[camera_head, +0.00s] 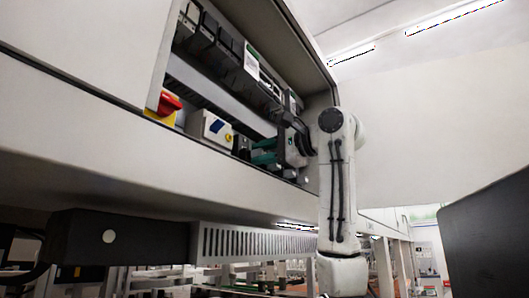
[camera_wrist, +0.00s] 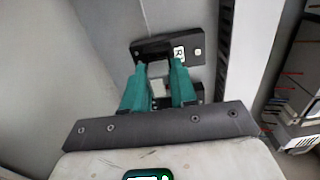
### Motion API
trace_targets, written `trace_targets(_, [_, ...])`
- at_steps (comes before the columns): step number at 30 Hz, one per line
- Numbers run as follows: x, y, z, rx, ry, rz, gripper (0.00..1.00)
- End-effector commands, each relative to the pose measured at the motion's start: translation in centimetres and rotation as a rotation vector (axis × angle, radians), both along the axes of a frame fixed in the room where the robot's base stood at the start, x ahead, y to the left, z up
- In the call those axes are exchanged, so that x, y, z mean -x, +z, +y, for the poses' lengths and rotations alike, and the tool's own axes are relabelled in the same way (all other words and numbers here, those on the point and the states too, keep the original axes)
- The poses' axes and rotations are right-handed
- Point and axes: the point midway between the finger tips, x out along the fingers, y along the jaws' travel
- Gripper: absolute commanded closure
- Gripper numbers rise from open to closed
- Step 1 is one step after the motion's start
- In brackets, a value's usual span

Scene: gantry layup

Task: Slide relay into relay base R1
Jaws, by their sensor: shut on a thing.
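My gripper (camera_wrist: 158,80) has two green fingers and is shut on the relay (camera_wrist: 157,70), a small greyish block between the fingertips in the wrist view. The black relay base (camera_wrist: 147,48) is fixed to the grey panel just beyond the fingertips, with a white label (camera_wrist: 179,53) on which an "R" can be read; its number is not clear. The relay overlaps the base in this view, and I cannot tell whether they touch. In the head view my gripper (camera_head: 262,153) reaches into the open cabinet from the right; the relay and base cannot be made out there.
The cabinet's lower front edge (camera_head: 120,150) runs below my gripper. A red knob (camera_head: 169,103) on yellow and a white device (camera_head: 210,129) sit to its left. A light slotted duct (camera_wrist: 250,50) stands right of the base. Wired devices (camera_wrist: 300,125) are farther right.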

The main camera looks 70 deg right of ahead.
Motion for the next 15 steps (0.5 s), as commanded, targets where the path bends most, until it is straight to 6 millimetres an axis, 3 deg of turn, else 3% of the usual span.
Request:
trace_targets(14, [-1.2,0.0,-0.2,0.001,0.002,0.001,1.0])
trace_targets(15, [-1.2,0.0,-0.2,0.001,0.002,0.001,0.72])
